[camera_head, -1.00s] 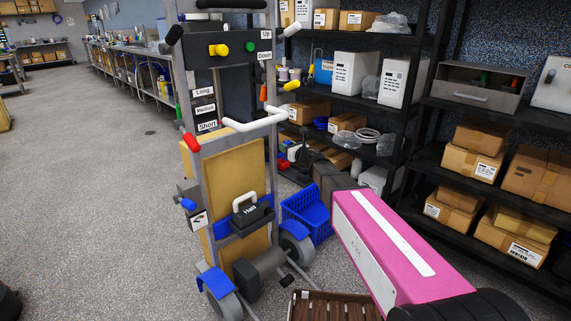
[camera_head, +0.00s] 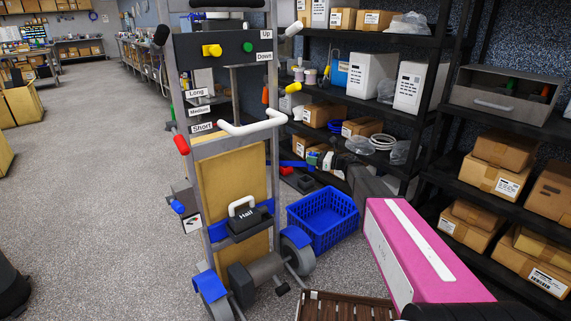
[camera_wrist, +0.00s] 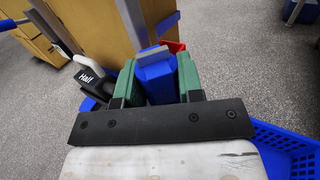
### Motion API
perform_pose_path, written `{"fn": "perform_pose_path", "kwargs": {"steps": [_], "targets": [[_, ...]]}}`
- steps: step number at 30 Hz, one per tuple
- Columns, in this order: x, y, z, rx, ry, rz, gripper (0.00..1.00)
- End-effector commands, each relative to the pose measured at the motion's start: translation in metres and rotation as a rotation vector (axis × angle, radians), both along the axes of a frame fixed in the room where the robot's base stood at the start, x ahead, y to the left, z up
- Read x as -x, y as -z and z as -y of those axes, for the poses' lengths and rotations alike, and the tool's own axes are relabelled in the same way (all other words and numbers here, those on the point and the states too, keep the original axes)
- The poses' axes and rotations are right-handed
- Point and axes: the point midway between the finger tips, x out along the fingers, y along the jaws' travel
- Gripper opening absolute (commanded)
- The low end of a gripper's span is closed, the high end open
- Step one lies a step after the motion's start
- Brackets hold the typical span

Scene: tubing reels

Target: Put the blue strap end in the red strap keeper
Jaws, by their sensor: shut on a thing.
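My gripper (camera_wrist: 160,82) has green fingers and is shut on the blue strap end (camera_wrist: 155,76), a blue block with a grey tip, in the wrist view. The red strap keeper (camera_wrist: 177,46) shows only as a small red patch behind the blue end, beside the tan board; most of it is hidden. A gap between the blue end and the keeper cannot be judged. In the head view my gripper (camera_head: 314,159) is small, right of the upright cart (camera_head: 275,130), with a blue strip (camera_head: 292,163) at its fingers.
The cart holds a tan board (camera_head: 233,190) and a black "Half" block with a white handle (camera_head: 243,207). A blue basket (camera_head: 325,220) stands on the floor below my arm. Dark shelves with boxes (camera_head: 493,182) stand at the right. The floor left of the cart is open.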

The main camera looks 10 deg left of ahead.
Motion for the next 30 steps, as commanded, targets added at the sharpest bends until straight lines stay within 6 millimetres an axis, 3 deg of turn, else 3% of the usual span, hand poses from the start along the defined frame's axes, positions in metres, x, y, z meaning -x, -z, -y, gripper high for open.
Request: {"fn": "perform_pose_path", "kwargs": {"steps": [6, 15, 19, 25, 30], "targets": [[-0.012, 0.000, -0.053, 0.000, -0.002, 0.001, 0.08], [-0.026, 0.000, -0.114, -0.001, 0.001, 0.000, 0.08], [-0.027, 0.000, -0.128, -0.001, 0.001, 0.000, 0.08], [-0.028, 0.001, -0.131, 0.000, 0.002, 0.000, 0.08], [-0.028, 0.020, -0.131, 0.001, 0.002, -0.001, 0.08]]}}
